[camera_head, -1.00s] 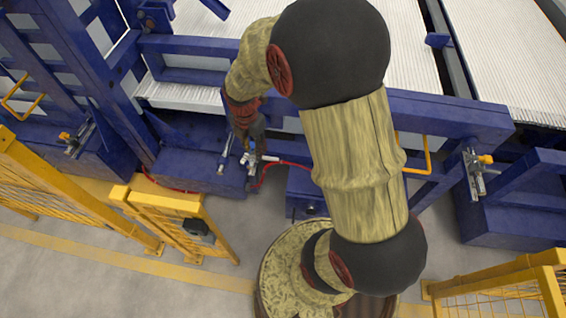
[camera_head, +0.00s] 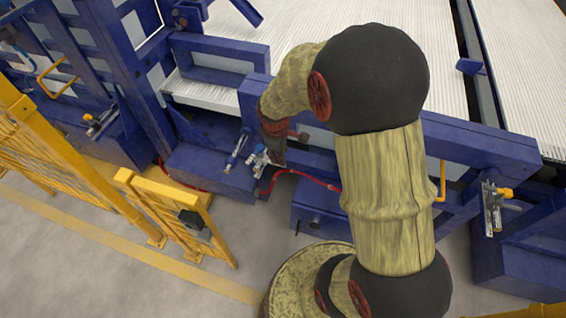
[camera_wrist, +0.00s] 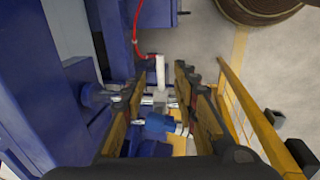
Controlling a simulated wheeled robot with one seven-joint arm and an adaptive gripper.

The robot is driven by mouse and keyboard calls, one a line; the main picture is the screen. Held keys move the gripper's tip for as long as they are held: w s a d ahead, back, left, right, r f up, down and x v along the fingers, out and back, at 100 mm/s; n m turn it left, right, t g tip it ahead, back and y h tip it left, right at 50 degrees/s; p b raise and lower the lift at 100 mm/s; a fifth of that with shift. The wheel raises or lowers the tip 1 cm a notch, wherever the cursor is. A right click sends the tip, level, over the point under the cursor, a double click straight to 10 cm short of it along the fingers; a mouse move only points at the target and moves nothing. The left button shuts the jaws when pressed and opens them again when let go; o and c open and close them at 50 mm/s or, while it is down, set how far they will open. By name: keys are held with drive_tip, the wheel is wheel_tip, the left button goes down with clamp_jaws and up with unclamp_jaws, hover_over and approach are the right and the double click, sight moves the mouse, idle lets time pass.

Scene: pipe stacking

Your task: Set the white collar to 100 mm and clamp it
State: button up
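A white cylindrical piece (camera_wrist: 160,72) shows in the wrist view between my fingers; I cannot tell whether it is the collar or a handle. Silver metal fittings (camera_wrist: 158,100) and a blue cylindrical part (camera_wrist: 160,124) lie just below it in the picture. My gripper (camera_wrist: 157,82) is open, with one finger on each side and visible gaps to the white piece. In the head view, my gripper (camera_head: 276,149) is low beside a small silver-and-white clamp fixture (camera_head: 260,158) on the blue frame. No scale reading is legible.
A red hose (camera_head: 309,178) runs beside the fixture, also in the wrist view (camera_wrist: 137,28). A second silver fitting (camera_head: 236,152) is close on its left. Yellow fencing (camera_head: 165,205) stands at the front left. The blue frame (camera_head: 205,168) surrounds the work spot. Grey floor is open in front.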

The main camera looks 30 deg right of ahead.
drive_tip(key=f+b, duration=0.1)
drive_tip(key=f, duration=0.3)
drive_tip(key=w+d+f+b, duration=0.1)
drive_tip(key=f, duration=0.2)
drive_tip(key=shift+b, duration=0.3)
drive_tip(key=shift+c, duration=1)
drive_tip(key=shift+s, duration=0.1)
clamp_jaws()
